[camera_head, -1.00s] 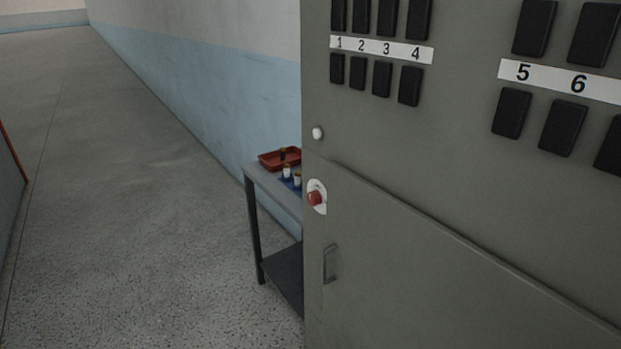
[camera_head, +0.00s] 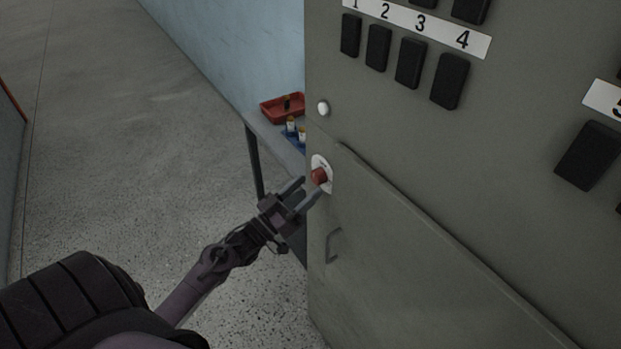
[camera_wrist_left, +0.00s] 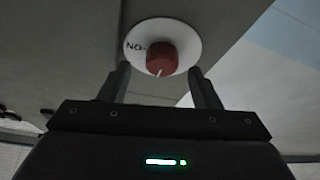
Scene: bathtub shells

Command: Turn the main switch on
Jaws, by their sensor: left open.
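The main switch (camera_head: 319,176) is a red knob on a white round plate, on the grey cabinet's (camera_head: 430,230) front near its left edge. In the left wrist view the red knob (camera_wrist_left: 162,60) shows a pale mark at its lower edge, and the white plate bears letters to its left. My left gripper (camera_head: 309,191) is open, with its fingertips just below and in front of the knob. In the wrist view its two fingers stand to either side below the knob, with nothing between them. Contact with the knob cannot be made out. My right gripper is out of view.
A white round button or lamp (camera_head: 323,108) sits above the switch. Black rocker switches (camera_head: 410,63) with numbered labels fill the upper panel. A door handle (camera_head: 332,245) is below. Behind the cabinet, a table (camera_head: 262,128) holds a red tray (camera_head: 283,109) and small bottles. The floor at left is clear.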

